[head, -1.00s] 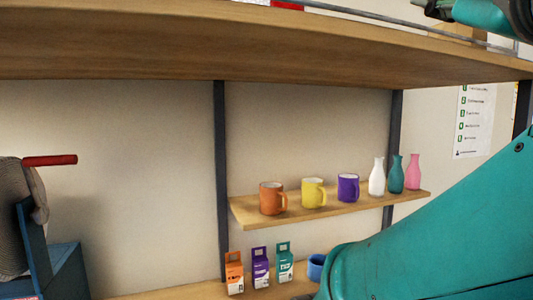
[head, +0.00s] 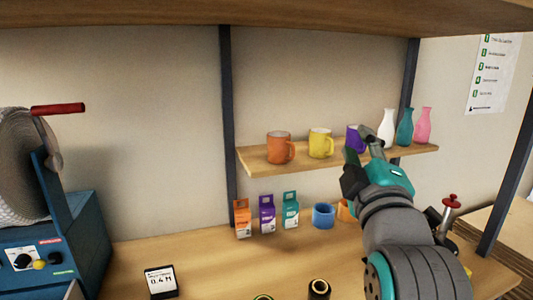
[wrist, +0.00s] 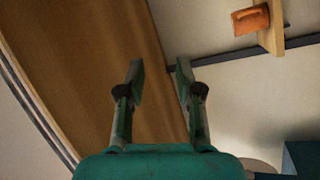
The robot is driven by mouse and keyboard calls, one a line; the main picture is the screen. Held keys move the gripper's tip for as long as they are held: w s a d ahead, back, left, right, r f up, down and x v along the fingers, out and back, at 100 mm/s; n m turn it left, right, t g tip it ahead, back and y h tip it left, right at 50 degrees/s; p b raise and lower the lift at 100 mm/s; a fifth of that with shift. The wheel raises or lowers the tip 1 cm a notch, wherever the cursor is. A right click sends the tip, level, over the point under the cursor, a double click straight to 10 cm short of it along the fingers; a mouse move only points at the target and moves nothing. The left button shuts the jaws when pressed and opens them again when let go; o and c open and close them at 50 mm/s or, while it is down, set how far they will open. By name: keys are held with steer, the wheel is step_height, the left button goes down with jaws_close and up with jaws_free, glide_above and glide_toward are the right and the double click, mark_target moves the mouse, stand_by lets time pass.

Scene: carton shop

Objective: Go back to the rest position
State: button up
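My gripper (head: 362,147) is raised in front of the small wall shelf in the head view, overlapping the purple mug (head: 354,136) in the picture. In the wrist view my gripper (wrist: 160,72) shows two fingers spread apart with nothing between them, so it is open and empty. The wrist camera faces the wooden underside of the upper shelf (wrist: 110,40) and the wall. The orange mug (wrist: 251,19) shows at its upper right.
The small shelf (head: 258,161) bears the orange mug (head: 280,148), a yellow mug (head: 320,143) and white, teal and pink vases. Small cartons (head: 266,214) and a blue cup (head: 323,215) stand on the bench (head: 215,262). A blue machine (head: 60,235) is at left; the upper shelf (head: 200,10) overhangs.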

step_height(320, 180, down, 19)
steer(key=m+g+y, duration=0.1)
steer(key=m+g, duration=0.1)
steer(key=s+d+f+m+g, duration=0.1)
steer(key=s+f, duration=0.4)
steer(key=f, duration=0.4)
steer(key=s+d+f+m, duration=0.1)
steer(key=s+f, duration=0.4)
steer(key=f, duration=0.3)
steer(key=s+f+m+g, duration=0.1)
steer(key=s+f+m, duration=0.1)
steer(key=s+f, duration=0.5)
steer(key=s+f+m+g, duration=0.15)
steer(key=s+f, duration=0.25)
steer(key=s, duration=0.5)
steer(key=s+d+f+m, duration=0.1)
steer(key=s+m, duration=0.4)
steer(key=s, duration=1.1)
steer(key=shift+s+d+f+g, duration=0.15)
steer(key=shift+d+f+g, duration=0.1)
steer(key=shift+f+g, duration=0.2)
